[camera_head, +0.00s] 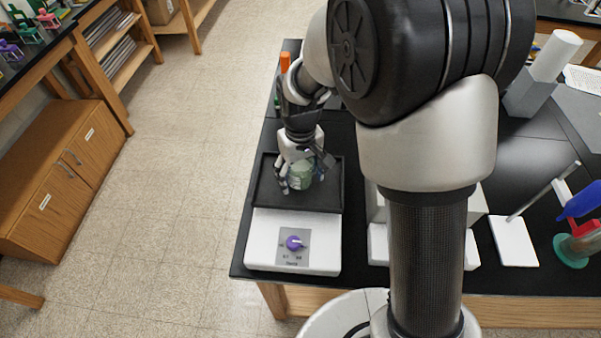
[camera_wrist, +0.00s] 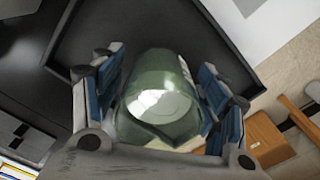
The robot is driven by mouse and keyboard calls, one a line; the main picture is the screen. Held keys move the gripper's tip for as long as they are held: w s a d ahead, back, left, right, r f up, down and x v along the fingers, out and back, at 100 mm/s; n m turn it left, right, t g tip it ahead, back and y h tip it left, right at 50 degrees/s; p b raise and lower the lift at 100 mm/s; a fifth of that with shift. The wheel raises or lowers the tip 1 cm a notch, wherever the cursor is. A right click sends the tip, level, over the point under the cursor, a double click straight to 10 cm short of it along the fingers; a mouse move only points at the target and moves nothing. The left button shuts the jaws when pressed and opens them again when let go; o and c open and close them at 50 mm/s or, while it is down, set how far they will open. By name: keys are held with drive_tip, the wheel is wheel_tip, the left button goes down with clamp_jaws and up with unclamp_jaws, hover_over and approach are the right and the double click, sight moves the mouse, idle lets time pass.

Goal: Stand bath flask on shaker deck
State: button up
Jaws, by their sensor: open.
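The bath flask (camera_head: 302,176), a greenish glass vessel, is on or just above the black shaker deck (camera_head: 325,198); I cannot tell whether its base touches. It looks upright in the head view. My gripper (camera_head: 300,178) is around it from above. In the wrist view the flask (camera_wrist: 165,95) lies between the two blue-padded fingers of my gripper (camera_wrist: 165,100). The fingers are open, with a small gap visible beside the glass. The raised rim of the deck (camera_wrist: 215,22) shows behind it. My fingers hide part of the flask.
The shaker's white front with a purple knob (camera_head: 293,243) faces the table's front edge. A white stand base with a rod (camera_head: 514,240) and a blue and red item on a green base (camera_head: 574,250) stand at the right. An orange-topped item (camera_head: 285,62) is behind the deck.

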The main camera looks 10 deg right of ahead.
drive_tip(key=shift+r, duration=0.1)
wheel_tip(320, 180, up, 12)
drive_tip(key=p, duration=0.3)
drive_tip(key=s+d+r+m+t, duration=0.2)
drive_tip(key=s+d+r, duration=0.3)
drive_tip(key=s+r, duration=0.4)
drive_tip(key=s+d+r+m+t, duration=0.1)
drive_tip(key=s+d, duration=0.3)
drive_tip(key=s, duration=0.8)
drive_tip(key=shift+r+m+t, duration=0.15)
drive_tip(key=shift+m+t, duration=0.25)
drive_tip(key=shift+t, duration=0.4)
drive_tip(key=shift+d, duration=0.1)
drive_tip(key=shift+f+b, duration=0.8)
drive_tip(key=shift+f, duration=0.15)
